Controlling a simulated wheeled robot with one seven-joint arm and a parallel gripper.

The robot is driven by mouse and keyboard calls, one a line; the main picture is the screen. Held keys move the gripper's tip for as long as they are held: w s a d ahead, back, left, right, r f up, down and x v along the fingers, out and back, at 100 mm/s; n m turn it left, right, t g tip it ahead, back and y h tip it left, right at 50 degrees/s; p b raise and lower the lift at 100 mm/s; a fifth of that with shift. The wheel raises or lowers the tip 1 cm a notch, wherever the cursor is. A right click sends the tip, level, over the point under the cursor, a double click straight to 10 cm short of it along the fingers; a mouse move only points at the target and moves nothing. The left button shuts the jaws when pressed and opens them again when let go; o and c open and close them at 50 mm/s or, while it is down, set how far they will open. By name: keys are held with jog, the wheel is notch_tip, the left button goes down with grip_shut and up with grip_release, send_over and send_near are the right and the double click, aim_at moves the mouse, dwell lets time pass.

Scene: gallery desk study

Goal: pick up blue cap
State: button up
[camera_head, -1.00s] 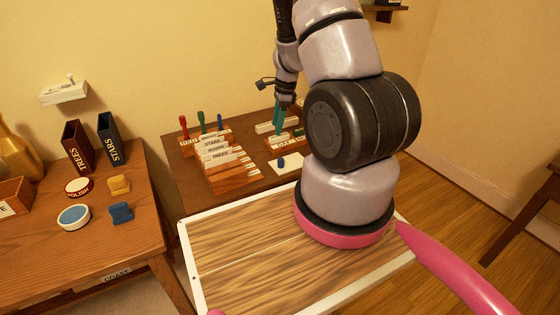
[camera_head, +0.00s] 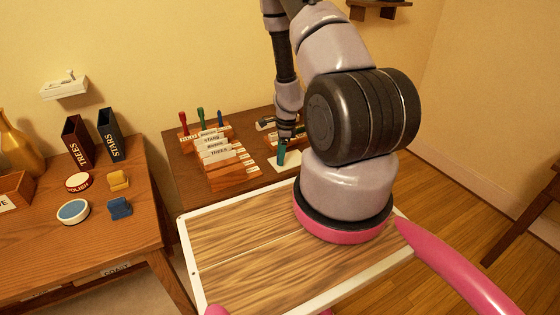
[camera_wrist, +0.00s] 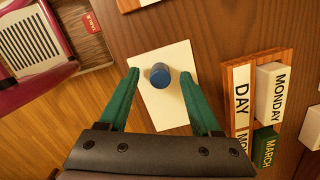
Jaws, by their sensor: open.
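The blue cap (camera_wrist: 160,75) stands on a white card (camera_wrist: 165,112) on the brown desk in the wrist view. My gripper (camera_wrist: 160,78) is open, with its green fingers on the left and right of the cap and a gap on both sides. The cap is between the fingertips in that picture; I cannot tell the exact height of the fingers above it. In the head view my gripper (camera_head: 282,156) is over the white card (camera_head: 288,168), and the cap is hidden behind it.
A wooden calendar holder with DAY (camera_wrist: 238,95) and MONDAY (camera_wrist: 275,95) blocks lies right of the card. In the head view a card rack (camera_head: 230,172) and a holder with several coloured tools (camera_head: 203,130) stand left of my gripper. A side table (camera_head: 110,240) holds small items.

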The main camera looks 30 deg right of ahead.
jog(key=shift+a+f, duration=0.1)
jog(key=shift+f, duration=0.5)
grip_shut()
jog(key=shift+r, duration=0.1)
